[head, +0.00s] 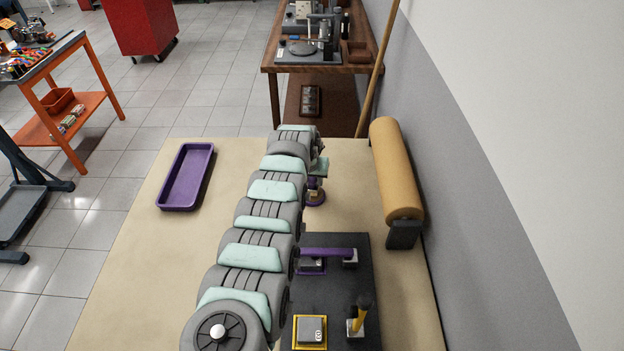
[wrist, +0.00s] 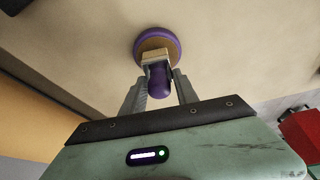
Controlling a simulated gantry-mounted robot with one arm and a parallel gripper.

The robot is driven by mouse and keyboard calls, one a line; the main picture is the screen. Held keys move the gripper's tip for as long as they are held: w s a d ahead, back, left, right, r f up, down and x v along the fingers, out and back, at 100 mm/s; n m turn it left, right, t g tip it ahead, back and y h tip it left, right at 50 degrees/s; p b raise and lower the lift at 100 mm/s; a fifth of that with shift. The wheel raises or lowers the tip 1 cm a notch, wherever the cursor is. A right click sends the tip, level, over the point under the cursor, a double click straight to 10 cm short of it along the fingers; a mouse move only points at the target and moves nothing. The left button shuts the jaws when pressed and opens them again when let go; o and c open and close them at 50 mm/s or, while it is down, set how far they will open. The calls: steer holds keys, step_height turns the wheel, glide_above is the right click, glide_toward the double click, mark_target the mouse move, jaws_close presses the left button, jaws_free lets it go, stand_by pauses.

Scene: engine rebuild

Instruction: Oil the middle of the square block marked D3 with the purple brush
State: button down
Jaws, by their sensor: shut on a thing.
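The purple brush (wrist: 160,80) has a rounded purple handle, and my gripper (wrist: 160,88) is shut on it between two grey fingers. Its lower end is over or in a round purple-rimmed dish (wrist: 172,36) with a brownish middle; I cannot tell whether they touch. In the head view my gripper (head: 315,178) is above this dish (head: 316,199), beyond the dark mat. On the mat, a small square block (head: 312,264) with purple edging is partly hidden by my arm. Another square block (head: 311,330) sits in a yellow frame. Their markings are too small to read, so I cannot tell which is D3.
An empty purple tray (head: 186,176) lies at the left. A tan roll (head: 397,170) stands along the right wall.

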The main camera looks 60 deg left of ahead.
steer(key=shift+f+b, duration=0.35)
steer(key=shift+f, duration=0.2)
stand_by(1.1)
steer(key=shift+r+p, duration=3.05)
steer(key=shift+r, duration=0.5)
